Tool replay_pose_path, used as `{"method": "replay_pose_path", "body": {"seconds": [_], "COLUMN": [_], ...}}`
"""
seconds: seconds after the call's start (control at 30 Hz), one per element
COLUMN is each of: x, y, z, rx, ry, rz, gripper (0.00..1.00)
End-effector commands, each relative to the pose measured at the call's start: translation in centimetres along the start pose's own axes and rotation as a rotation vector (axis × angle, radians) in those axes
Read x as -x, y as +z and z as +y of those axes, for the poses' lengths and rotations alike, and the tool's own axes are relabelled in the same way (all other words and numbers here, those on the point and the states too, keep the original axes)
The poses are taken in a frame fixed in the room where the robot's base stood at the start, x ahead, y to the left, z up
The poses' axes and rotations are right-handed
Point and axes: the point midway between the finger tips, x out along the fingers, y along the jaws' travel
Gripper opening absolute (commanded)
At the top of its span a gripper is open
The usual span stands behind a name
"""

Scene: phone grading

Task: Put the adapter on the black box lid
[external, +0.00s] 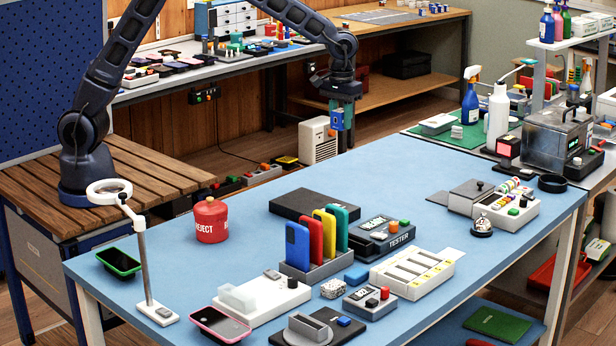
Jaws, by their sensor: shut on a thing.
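A flat black box with its black lid (314,205) lies on the blue table, left of the tester and behind the coloured phones. My gripper (342,124) hangs pointing down beyond the table's far edge, behind and above the black lid and well apart from it. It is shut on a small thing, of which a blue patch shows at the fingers. The thing is too small in the picture for me to tell if it is the adapter. I cannot pick out the adapter with certainty elsewhere on the table.
A rack of coloured phones (317,268) stands just in front of the black lid, with the tester (381,238) to its right. A red reject pot (211,220) and a magnifier stand (145,265) are at the left. The blue table (400,175) is bare towards its far edge.

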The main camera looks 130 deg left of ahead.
Motion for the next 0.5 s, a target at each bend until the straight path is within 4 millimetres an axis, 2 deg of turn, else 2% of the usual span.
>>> {"method": "replay_pose_path", "body": {"seconds": [0.03,0.2,0.33,0.5], "x": [0.4,0.9,1.1,0.5], "y": [2.0,6.6,8.7,9.7], "z": [0.0,-0.3,-0.7,-0.9], "rx": [-0.014,-0.040,-0.052,-0.057], "ry": [0.000,0.002,0.003,0.002], "rz": [-0.001,-0.002,-0.004,-0.006], "gripper": [0.10,0.10,0.10,0.10]}}
